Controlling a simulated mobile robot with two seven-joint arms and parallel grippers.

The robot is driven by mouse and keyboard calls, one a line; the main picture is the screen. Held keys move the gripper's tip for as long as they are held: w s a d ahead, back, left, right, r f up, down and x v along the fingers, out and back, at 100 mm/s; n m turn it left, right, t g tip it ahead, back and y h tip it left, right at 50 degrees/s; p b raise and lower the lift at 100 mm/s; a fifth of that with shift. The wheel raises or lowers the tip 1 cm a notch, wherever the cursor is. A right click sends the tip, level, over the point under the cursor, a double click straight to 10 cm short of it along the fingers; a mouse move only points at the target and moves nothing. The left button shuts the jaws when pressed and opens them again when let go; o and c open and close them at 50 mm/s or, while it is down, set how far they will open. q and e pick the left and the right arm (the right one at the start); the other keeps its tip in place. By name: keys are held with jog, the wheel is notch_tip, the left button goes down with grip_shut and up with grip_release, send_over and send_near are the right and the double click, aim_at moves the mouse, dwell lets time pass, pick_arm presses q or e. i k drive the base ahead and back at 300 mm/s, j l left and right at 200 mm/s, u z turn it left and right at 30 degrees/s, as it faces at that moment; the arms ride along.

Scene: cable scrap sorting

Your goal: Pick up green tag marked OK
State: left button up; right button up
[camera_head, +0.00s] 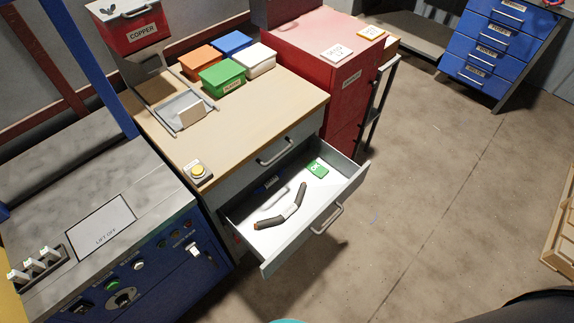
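The green tag (317,169) marked OK lies flat inside the open drawer (355,184), near its far right corner. It is apart from the cable piece (283,209) and nothing covers it. Neither of my grippers shows in the head view.
The drawer juts out from under a wooden-topped bench (240,110) holding coloured boxes and a yellow button (198,171). A blue control cabinet (150,255) stands to the left. A red cabinet (330,60) stands behind. The floor (440,200) to the right is clear.

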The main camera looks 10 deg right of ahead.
aim_at(314, 167)
jog(key=i+l+u, duration=0.15)
jog(key=l+u, duration=0.25)
jog(key=l, duration=0.2)
jog(key=i+l+u, duration=0.1)
jog(key=l+u, duration=0.3)
jog(key=l, duration=0.25)
jog(key=l+u, duration=0.4)
jog(key=l, duration=0.2)
jog(key=k+l, duration=0.1)
jog(key=l, duration=1.5)
jog(key=k+u, duration=0.05)
